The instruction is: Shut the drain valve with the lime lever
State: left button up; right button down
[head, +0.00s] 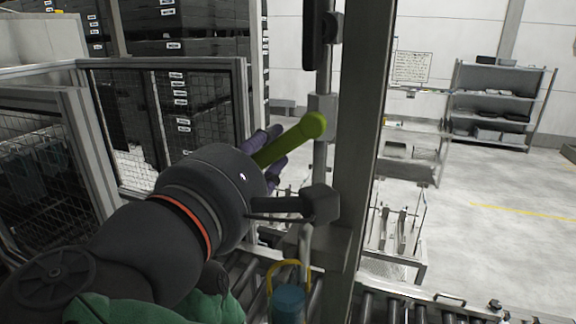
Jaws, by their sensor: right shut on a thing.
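The lime lever (298,137) slants up to the right, with its rounded end showing near the grey post. My right gripper (272,152) has purple fingers, one on each side of the lever, and is shut on it. My dark wrist hides the lever's lower end and whatever it joins, so the valve body is not clearly seen. My left gripper is not in view.
A grey upright post (358,150) stands just right of the lever. A dark block (321,204) juts out below the lever. A blue cylinder with a yellow loop (288,302) is lower down. A mesh fence (128,125) stands left; shelving (497,100) stands far right.

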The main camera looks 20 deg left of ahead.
jog(key=r+m, duration=0.1)
jog(key=m, duration=0.1)
jog(key=a+r+m, duration=0.1)
jog(key=m, duration=0.1)
jog(key=shift+a+r, duration=0.15)
jog(key=shift+r, duration=0.05)
jog(key=shift+r+m+b, duration=0.2)
jog(key=shift+r+m, duration=0.35)
jog(key=shift+m, duration=0.4)
jog(key=shift+r+m+b, duration=0.15)
jog(key=shift+r+m, duration=0.35)
jog(key=shift+m, duration=0.45)
jog(key=shift+r, duration=0.1)
jog(key=c, duration=1)
grip_release()
jog(key=shift+w, duration=0.1)
jog(key=shift+o, duration=0.6)
jog(key=shift+w, duration=0.15)
